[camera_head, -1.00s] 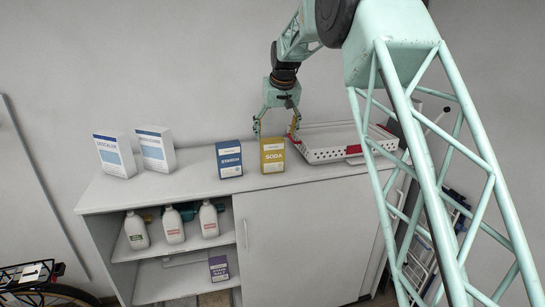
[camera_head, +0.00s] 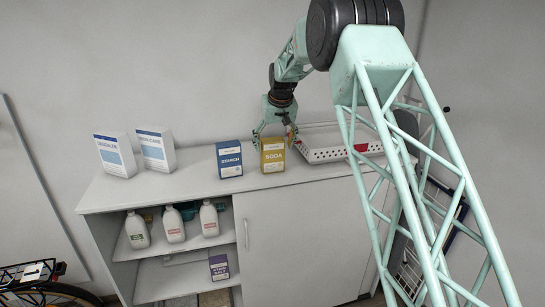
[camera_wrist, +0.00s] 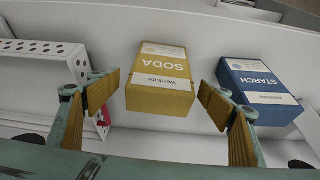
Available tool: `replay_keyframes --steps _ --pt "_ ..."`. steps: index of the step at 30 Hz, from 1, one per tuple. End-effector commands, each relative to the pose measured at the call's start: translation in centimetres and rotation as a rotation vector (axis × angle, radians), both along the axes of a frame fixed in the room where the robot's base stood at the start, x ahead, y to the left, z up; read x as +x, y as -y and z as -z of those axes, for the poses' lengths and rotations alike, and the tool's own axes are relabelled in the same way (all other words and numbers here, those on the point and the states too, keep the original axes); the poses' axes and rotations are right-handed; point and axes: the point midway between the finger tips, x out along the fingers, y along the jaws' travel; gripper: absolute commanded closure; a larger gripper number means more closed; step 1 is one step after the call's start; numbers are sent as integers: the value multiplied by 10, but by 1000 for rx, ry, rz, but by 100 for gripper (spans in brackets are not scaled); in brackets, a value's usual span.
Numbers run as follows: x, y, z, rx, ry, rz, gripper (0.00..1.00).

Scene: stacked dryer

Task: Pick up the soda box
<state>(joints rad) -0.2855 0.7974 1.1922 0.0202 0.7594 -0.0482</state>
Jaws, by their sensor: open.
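In the wrist view my gripper (camera_wrist: 155,97) has wooden-looking finger pads with a gap to the box on each side.
The blue starch box (camera_head: 229,160) stands close left of the soda box. A white perforated tray (camera_head: 335,152) lies to the right. Two white boxes (camera_head: 116,155) stand at the left. The cabinet top (camera_head: 190,182) has free room between them and the starch.

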Motion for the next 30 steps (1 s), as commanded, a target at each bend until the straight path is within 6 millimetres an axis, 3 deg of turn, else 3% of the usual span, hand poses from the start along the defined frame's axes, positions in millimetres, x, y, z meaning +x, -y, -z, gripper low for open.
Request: replay_keyframes --steps 8,21,30 --pt "2 -1 4 0 -1 0 27" --pt "16 -7 36 0 -1 0 27" --pt "20 -9 47 0 0 0 27"
